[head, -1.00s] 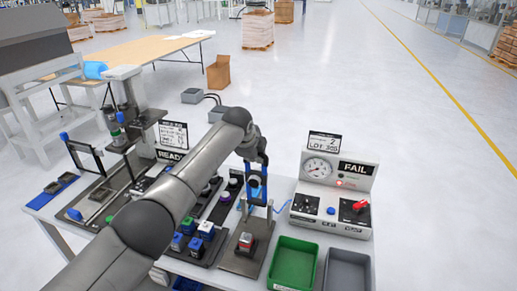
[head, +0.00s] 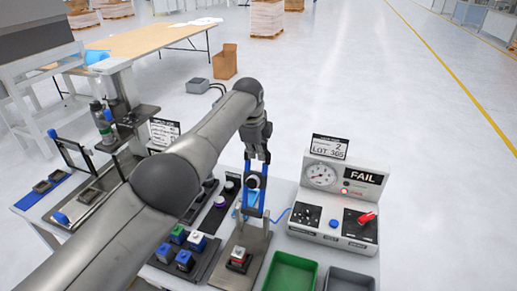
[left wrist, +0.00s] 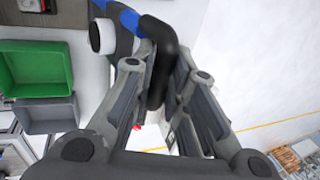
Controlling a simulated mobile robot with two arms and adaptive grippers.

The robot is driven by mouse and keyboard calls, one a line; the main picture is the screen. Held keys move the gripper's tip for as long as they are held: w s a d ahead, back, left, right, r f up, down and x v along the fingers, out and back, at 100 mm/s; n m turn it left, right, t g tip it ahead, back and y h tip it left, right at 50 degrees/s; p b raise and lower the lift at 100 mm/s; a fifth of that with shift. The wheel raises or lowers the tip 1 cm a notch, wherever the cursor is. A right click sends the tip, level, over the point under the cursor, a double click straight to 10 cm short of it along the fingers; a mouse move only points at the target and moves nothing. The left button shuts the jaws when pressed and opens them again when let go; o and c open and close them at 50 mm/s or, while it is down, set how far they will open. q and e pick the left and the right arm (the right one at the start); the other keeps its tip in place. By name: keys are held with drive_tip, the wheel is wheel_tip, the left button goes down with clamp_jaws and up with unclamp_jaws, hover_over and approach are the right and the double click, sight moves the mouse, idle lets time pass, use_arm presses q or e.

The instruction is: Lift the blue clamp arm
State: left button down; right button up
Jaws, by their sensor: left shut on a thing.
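The blue clamp arm (head: 247,201) stands roughly upright at the back of a test fixture with a dark base plate (head: 251,241). It has blue side bars, a white round part and a black handle. My left gripper (head: 257,155) is at the top of the clamp arm. In the left wrist view, my left gripper (left wrist: 160,98) is shut on the black handle (left wrist: 163,55), which lies between its fingers. Part of the blue arm (left wrist: 125,15) shows above. A small red-and-white block (head: 238,259) sits on the base plate below. My right gripper is out of view.
A tester box (head: 337,199) with a gauge and a FAIL sign stands at the right. A green bin (head: 291,272) and a grey bin (head: 349,282) are at the front right. Blue and green blocks (head: 185,245) sit in a tray left of the fixture.

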use_arm(q)
drive_tip(key=shift+s+a+f, duration=0.1)
drive_tip(key=shift+s+f, duration=0.1)
drive_tip(key=shift+f, duration=0.35)
drive_tip(key=c, duration=1.4)
unclamp_jaws()
drive_tip(key=shift+c, duration=0.2)
drive_tip(key=shift+w+r, duration=0.1)
drive_tip(key=shift+w, duration=0.05)
drive_tip(key=shift+v, duration=1.2)
drive_tip(key=v, duration=0.9)
drive_tip(key=shift+r, duration=0.3)
